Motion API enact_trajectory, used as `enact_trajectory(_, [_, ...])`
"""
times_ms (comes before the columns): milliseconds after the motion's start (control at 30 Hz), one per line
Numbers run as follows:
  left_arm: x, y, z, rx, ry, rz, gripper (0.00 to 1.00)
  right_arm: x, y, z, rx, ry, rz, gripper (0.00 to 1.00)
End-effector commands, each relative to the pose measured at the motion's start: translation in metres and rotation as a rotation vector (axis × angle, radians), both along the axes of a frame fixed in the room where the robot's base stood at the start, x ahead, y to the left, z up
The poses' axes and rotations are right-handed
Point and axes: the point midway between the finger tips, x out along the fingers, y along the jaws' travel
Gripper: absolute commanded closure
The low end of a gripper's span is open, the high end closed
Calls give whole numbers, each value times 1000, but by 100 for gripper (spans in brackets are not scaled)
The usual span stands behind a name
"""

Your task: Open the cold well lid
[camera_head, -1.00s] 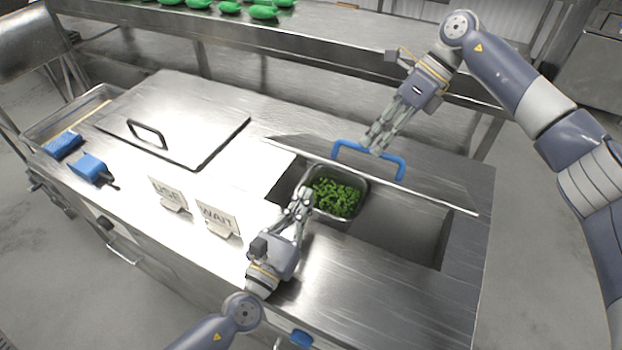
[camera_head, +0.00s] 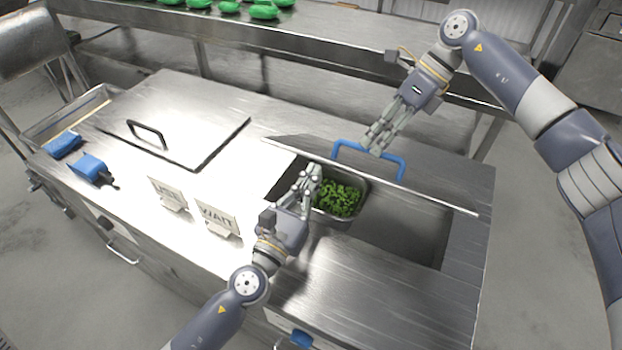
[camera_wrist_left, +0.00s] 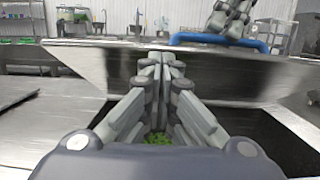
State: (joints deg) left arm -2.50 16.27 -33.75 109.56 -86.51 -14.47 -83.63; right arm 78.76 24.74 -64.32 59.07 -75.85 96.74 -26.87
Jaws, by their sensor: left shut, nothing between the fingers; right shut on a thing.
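The cold well lid (camera_head: 440,188) is a steel panel with a blue handle (camera_head: 400,168). It is tilted up at the far side of the well, and the well opening (camera_head: 400,225) shows in front of it. My right gripper (camera_head: 376,146) is shut on the blue handle. In the left wrist view the lid (camera_wrist_left: 110,70) stands as a sloping panel, with the handle (camera_wrist_left: 190,39) and my right gripper (camera_wrist_left: 230,22) above it. My left gripper (camera_head: 315,170) is shut and empty over the well's left part. Its closed fingers (camera_wrist_left: 165,60) show in the left wrist view.
A steel pan of chopped greens (camera_head: 345,220) sits in the well, partly hidden by my left gripper. A second lid with a dark handle (camera_head: 147,135) lies flat at left. USE (camera_head: 167,192) and WAIT (camera_head: 217,217) signs and blue items (camera_head: 88,167) stand on the counter. The front right counter is clear.

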Motion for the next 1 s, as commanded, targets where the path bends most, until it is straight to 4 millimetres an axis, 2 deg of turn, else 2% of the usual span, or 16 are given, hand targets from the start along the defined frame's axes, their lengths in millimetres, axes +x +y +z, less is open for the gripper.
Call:
enact_trajectory(33, [0, 0, 0, 0, -1, 0, 100, 4, -6, -6, -13, -7, -15, 100])
enact_trajectory(400, [7, -3, 14, -2, -1, 0, 100, 4, -6, -6, -14, -6, -15, 100])
enact_trajectory(700, [7, -3, 17, -2, -6, 0, 100, 3, -5, -8, -14, -4, -13, 100])
enact_trajectory(733, [7, -3, 17, -3, -6, 0, 100, 3, -5, -8, -14, -4, -13, 87])
enact_trajectory(800, [7, -3, 17, -3, -6, 0, 100, 3, -5, -8, -14, -2, -12, 71])
enact_trajectory(1000, [7, -3, 14, -1, -1, 1, 100, 2, -3, -5, -10, -4, -8, 69])
